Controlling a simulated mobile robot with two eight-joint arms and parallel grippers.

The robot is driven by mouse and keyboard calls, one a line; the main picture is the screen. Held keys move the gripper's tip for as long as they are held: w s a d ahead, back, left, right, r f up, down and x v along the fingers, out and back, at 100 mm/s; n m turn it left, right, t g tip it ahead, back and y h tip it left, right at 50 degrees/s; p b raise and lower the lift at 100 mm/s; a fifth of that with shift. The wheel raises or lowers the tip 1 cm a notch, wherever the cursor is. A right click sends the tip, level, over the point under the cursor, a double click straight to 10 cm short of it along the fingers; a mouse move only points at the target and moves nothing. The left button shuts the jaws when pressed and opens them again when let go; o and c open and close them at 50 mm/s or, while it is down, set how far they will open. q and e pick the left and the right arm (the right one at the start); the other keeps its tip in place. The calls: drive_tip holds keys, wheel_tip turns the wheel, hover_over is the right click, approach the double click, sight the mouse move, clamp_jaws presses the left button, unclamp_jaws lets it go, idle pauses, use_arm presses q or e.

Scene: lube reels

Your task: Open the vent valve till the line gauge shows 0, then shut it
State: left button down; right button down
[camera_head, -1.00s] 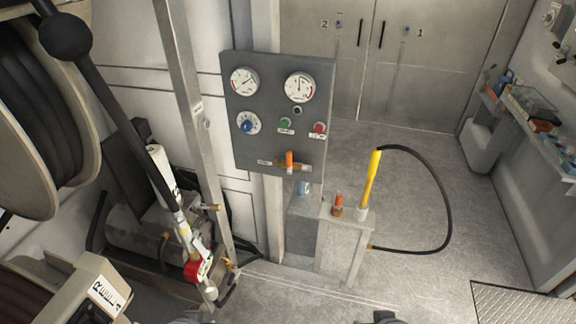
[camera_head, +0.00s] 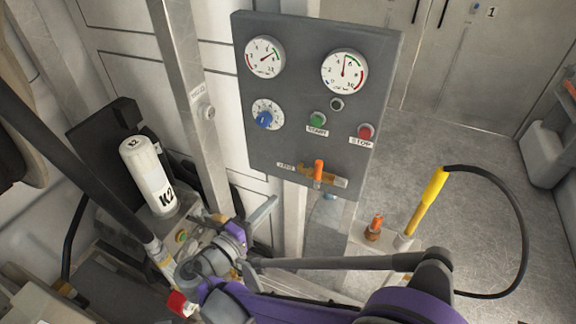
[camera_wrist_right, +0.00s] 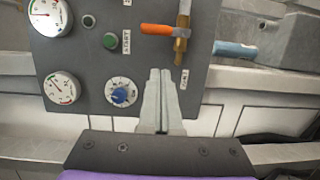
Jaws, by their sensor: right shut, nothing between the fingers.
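The vent valve is a brass body (camera_head: 338,182) low on the grey panel (camera_head: 300,140), with an orange lever (camera_head: 318,172) standing upright, crosswise to the body. The lever also shows in the right wrist view (camera_wrist_right: 160,29). Two dial gauges sit at the panel's top: the left gauge (camera_head: 264,57) has its needle toward upper right, and the right gauge (camera_head: 344,70) has its needle about straight up, well above 0. Their name labels are too small to read. My right gripper (camera_head: 268,207) is shut and empty, below left of the valve, apart from it; its closed fingers show in the wrist view (camera_wrist_right: 164,72).
The panel carries a blue knob (camera_head: 264,119), a green start button (camera_head: 317,119) and a red stop button (camera_head: 366,131). A yellow-handled tool (camera_head: 430,198) with a black hose (camera_head: 524,220) stands right. A metal post (camera_head: 190,100) and white K2 canister (camera_head: 148,175) are left.

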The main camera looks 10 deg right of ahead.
drive_tip(key=s+d+x, duration=0.1)
drive_tip(key=x, duration=1.1)
drive_tip(key=shift+s+d+r+t, duration=0.2)
drive_tip(key=shift+s+r+t, duration=0.1)
drive_tip(key=shift+r, duration=0.2)
